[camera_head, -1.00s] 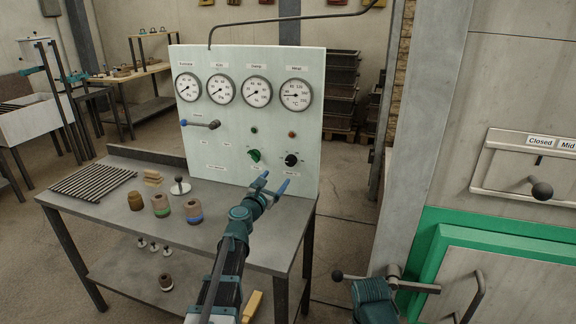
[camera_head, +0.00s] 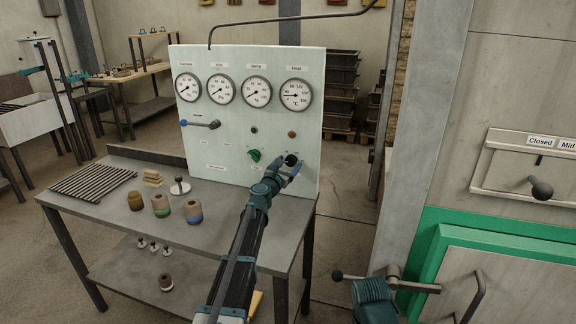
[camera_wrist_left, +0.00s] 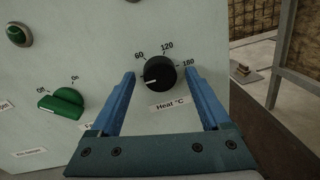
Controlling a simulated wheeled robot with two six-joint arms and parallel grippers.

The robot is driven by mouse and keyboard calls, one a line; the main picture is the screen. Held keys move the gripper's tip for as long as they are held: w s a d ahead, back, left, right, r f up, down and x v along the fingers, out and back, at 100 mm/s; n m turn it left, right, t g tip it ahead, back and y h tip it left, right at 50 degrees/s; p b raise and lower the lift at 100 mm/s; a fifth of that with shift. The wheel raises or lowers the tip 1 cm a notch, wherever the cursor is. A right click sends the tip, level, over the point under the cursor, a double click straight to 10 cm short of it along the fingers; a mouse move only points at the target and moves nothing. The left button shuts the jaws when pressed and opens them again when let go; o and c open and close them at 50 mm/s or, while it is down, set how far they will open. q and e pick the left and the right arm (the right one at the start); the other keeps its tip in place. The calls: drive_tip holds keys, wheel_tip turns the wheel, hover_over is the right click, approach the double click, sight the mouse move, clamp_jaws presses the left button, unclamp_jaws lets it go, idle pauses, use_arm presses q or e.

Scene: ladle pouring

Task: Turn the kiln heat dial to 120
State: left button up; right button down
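The kiln heat dial is a round black knob (camera_head: 291,159) low on the right of the pale panel. In the left wrist view the dial (camera_wrist_left: 161,72) has marks 60, 120 and 180 around its top and a "Heat °C" label below. Its white pointer line points left and slightly down, below the 60 mark. My left gripper (camera_head: 285,168) is in front of the dial, open. In the left wrist view its two blue fingers (camera_wrist_left: 162,95) stand apart to the left and right of the dial; contact cannot be told. A teal part (camera_head: 373,300), seemingly my right gripper, shows at the bottom right.
A green switch knob (camera_wrist_left: 64,103) sits left of the dial. Four gauges (camera_head: 296,95) and a lever (camera_head: 202,124) are higher on the panel (camera_head: 230,150). Weights and rods lie on the table (camera_head: 120,215). A lever bar (camera_head: 415,287) is by the teal part.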

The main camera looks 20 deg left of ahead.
use_arm(q)
clamp_jaws()
drive_tip(key=shift+m, duration=0.3)
drive_tip(key=m+p, duration=0.1)
drive_tip(key=m, duration=0.3)
drive_tip(key=shift+r+m, duration=0.1)
drive_tip(key=shift+m, duration=0.3)
drive_tip(key=m, duration=0.6)
drive_tip(key=shift+d+g+y, duration=0.1)
drive_tip(key=shift+g+y, duration=0.2)
drive_tip(key=m, duration=0.5)
drive_tip(key=shift+s+m+y+p, duration=0.1)
drive_tip(key=shift+m+y+p, duration=0.2)
drive_tip(key=shift+m+p, duration=0.1)
drive_tip(key=m, duration=0.5)
drive_tip(key=shift+d+y, duration=0.15)
drive_tip(key=shift+y, duration=0.15)
drive_tip(key=shift+m, duration=0.4)
